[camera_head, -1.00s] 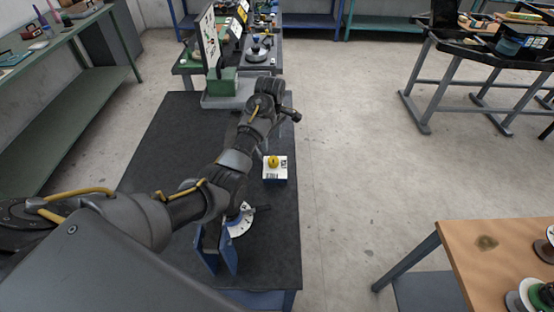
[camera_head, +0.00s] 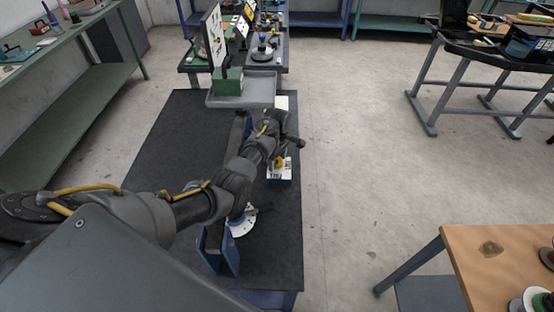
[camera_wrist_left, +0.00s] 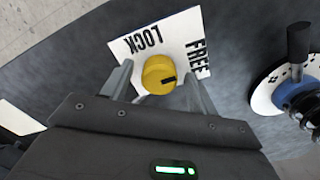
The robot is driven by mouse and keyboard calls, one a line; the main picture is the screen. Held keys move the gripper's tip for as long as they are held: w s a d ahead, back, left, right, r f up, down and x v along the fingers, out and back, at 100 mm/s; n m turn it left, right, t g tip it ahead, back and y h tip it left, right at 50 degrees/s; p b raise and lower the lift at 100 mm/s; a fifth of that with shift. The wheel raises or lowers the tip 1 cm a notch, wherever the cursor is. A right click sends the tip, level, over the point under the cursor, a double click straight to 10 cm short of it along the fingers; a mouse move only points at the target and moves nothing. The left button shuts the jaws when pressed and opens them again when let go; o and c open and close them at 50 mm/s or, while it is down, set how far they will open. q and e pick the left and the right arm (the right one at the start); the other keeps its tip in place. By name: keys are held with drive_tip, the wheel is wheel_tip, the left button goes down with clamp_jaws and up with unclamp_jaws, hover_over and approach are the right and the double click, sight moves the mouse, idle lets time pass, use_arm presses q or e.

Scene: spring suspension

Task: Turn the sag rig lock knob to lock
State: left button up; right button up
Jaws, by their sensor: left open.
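The yellow lock knob (camera_wrist_left: 158,72) sits on a white plate (camera_wrist_left: 120,45) printed LOCK and FREE. Its black mark points right, toward the FREE side. My left gripper (camera_wrist_left: 161,76) is open, with one finger on each side of the knob; I cannot tell whether they touch it. In the head view the knob (camera_head: 279,162) is partly hidden by my left gripper (camera_head: 286,150), above the white-topped blue box (camera_head: 280,181). My right gripper is not in view.
A round white dial with a blue hub and black handle (camera_wrist_left: 299,45) is right of the plate in the wrist view. A blue bracket (camera_head: 218,252) stands at the near end of the dark bench (camera_head: 150,170). A grey tray (camera_head: 262,90) is at the far end.

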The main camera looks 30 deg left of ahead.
use_arm(q)
drive_tip(key=shift+f, duration=0.25)
drive_tip(key=c, duration=1)
